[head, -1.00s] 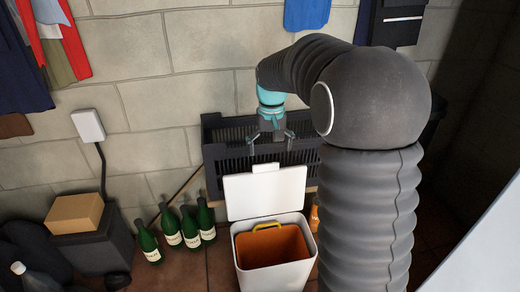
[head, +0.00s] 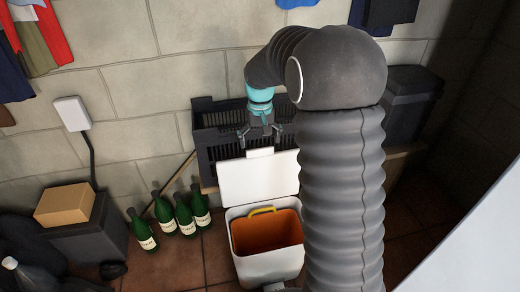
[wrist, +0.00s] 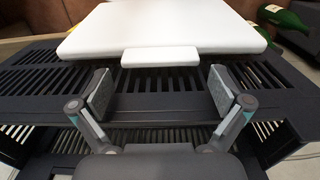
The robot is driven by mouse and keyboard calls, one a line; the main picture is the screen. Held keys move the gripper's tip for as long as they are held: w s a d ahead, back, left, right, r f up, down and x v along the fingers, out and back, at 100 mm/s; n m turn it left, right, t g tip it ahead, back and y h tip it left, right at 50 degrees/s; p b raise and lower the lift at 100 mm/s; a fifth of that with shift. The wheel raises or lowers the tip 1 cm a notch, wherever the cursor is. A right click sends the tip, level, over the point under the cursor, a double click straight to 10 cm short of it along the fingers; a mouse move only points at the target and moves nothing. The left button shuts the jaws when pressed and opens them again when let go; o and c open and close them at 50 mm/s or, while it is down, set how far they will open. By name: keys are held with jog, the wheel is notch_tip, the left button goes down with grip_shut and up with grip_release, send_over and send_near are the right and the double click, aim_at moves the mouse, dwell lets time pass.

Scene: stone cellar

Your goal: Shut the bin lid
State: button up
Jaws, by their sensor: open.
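The bin (head: 268,262) is a white box with an orange inside and a yellow handle at its rim, standing on the tiled floor. Its white lid (head: 250,180) stands open, tilted up at the back edge of the bin, with a small tab on its upper edge. In the wrist view the lid (wrist: 165,25) lies ahead, and its tab (wrist: 160,57) sits just beyond and between my fingertips. My gripper (head: 260,150) is open and empty, close above the tab. The wrist view shows its two fingers (wrist: 160,92) apart, with a gap to the tab.
A dark slatted crate (head: 205,140) stands behind the lid, close to my gripper. Several green bottles (head: 180,215) stand left of the bin. A cardboard box (head: 65,204) sits on a dark container at left. A black bin (head: 410,100) stands at right.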

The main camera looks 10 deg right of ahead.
aim_at(260, 149)
jog(key=shift+f, duration=1.7)
